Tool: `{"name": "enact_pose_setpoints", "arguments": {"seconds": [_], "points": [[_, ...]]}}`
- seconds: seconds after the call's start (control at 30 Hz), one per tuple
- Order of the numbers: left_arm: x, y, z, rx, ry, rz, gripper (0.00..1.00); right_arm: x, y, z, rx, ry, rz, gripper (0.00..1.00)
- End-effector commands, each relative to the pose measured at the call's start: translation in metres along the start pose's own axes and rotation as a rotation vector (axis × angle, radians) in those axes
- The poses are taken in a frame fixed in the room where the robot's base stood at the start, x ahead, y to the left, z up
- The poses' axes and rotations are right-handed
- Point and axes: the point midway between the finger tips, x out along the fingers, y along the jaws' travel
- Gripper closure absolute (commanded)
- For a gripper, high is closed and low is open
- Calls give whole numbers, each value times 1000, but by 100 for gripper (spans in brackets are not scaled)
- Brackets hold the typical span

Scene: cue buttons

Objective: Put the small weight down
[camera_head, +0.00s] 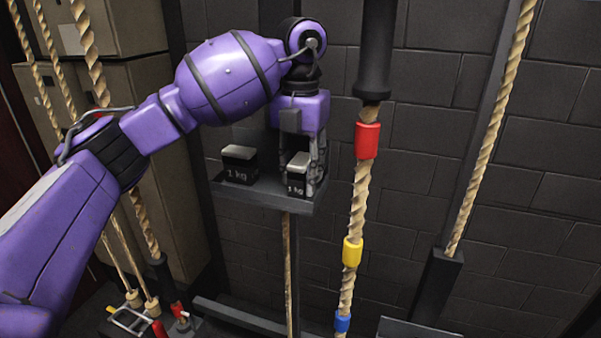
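Two dark weights marked "1 kg" with pale tops are at a small dark platform (260,196) in the middle of the head view. The left weight (239,166) stands on the platform, clear of the gripper. The narrower right weight (297,182) is at the fingers of my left gripper (312,165), low over the platform's right part. Its base looks to be on or just above the surface. The gripper points down, and its fingers are partly hidden behind this weight. I cannot tell whether they grip it. My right gripper is not in view.
A thick rope (359,195) with red, yellow and blue bands hangs just right of the platform. Another rope (490,140) runs further right. Cardboard boxes (150,160) and more ropes are at the left. A dark block wall (430,130) is behind.

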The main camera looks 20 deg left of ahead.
Motion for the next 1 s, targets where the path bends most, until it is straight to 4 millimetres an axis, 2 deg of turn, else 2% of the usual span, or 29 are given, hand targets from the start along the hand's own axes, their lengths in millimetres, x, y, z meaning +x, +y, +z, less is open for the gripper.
{"name": "enact_pose_setpoints", "arguments": {"seconds": [0.17, 0.3, 0.5, 0.7, 1.0], "points": [[-30, 0, 1, -1, -4, -1, 64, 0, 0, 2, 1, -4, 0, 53], [-64, 0, 0, -3, -8, 1, 64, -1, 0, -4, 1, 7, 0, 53], [-102, 0, 0, -2, -5, 1, 64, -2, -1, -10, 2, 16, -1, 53], [-117, 0, 0, -1, 0, 0, 64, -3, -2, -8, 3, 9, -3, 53], [-118, 0, 0, 0, 2, 0, 64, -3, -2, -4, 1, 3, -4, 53]]}}
